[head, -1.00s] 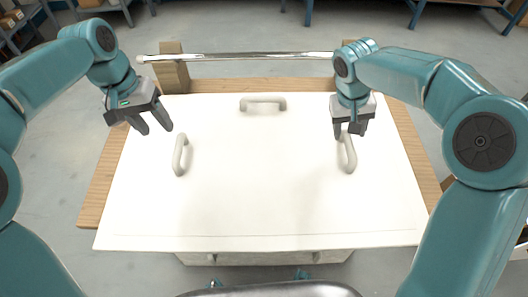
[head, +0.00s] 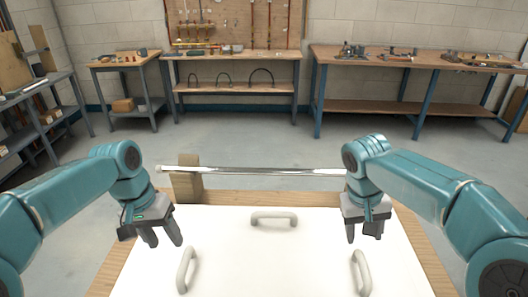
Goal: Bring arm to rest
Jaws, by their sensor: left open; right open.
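My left gripper (head: 161,238) is open and empty. It hangs above the left edge of a white panel (head: 238,262), up and to the left of the panel's left handle (head: 186,269). My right gripper (head: 364,235) is open and empty above the panel's right side, just above the right handle (head: 361,272) in the picture. A third handle (head: 273,221) lies near the panel's far edge, between the grippers. The panel's near part is outside the picture.
A metal pipe (head: 260,170) runs across the far side, by a wooden block (head: 186,186). Wooden table edges (head: 435,270) show around the panel. Grey floor (head: 250,135) is clear behind. Workbenches (head: 410,60), a pegboard (head: 235,22) and a left shelf (head: 35,112) stand along the walls.

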